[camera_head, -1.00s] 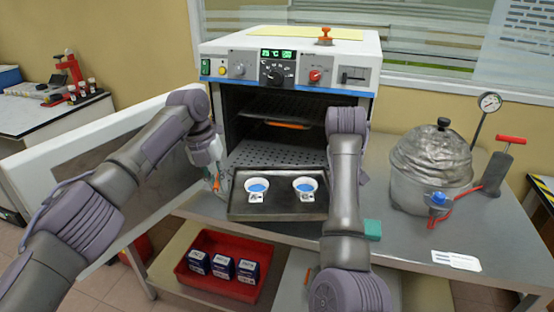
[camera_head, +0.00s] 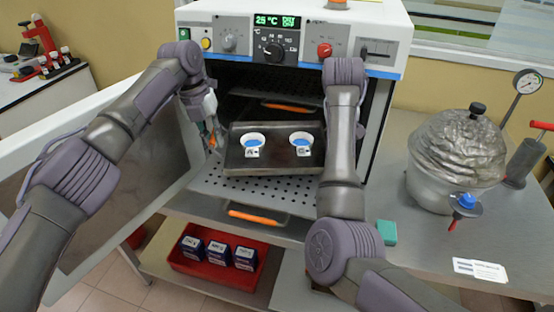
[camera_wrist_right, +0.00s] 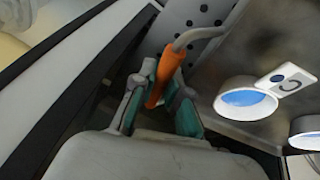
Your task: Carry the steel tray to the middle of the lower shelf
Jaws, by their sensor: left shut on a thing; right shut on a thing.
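The steel tray (camera_head: 275,165) is a dark shallow rectangle in front of the oven opening, above the perforated lower shelf (camera_head: 215,185). It carries two white cups (camera_head: 253,146) (camera_head: 301,144) with blue contents and small tags. It looks about level. My left gripper (camera_head: 212,138) is shut on the handle at the tray's left side. My right gripper (camera_wrist_right: 160,100) is shut on the orange handle (camera_wrist_right: 166,72) at the other side; my arm hides it in the head view. The lower shelf juts out of the oven, with an orange handle (camera_head: 257,217) at its front edge.
The oven (camera_head: 300,12) has an upper shelf (camera_head: 290,107) above and behind the tray. Its white door (camera_head: 75,150) stands open at left. A desiccator (camera_head: 455,150), a pump (camera_head: 525,155) and a teal block (camera_head: 387,232) are at right. A red bin (camera_head: 215,270) is below.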

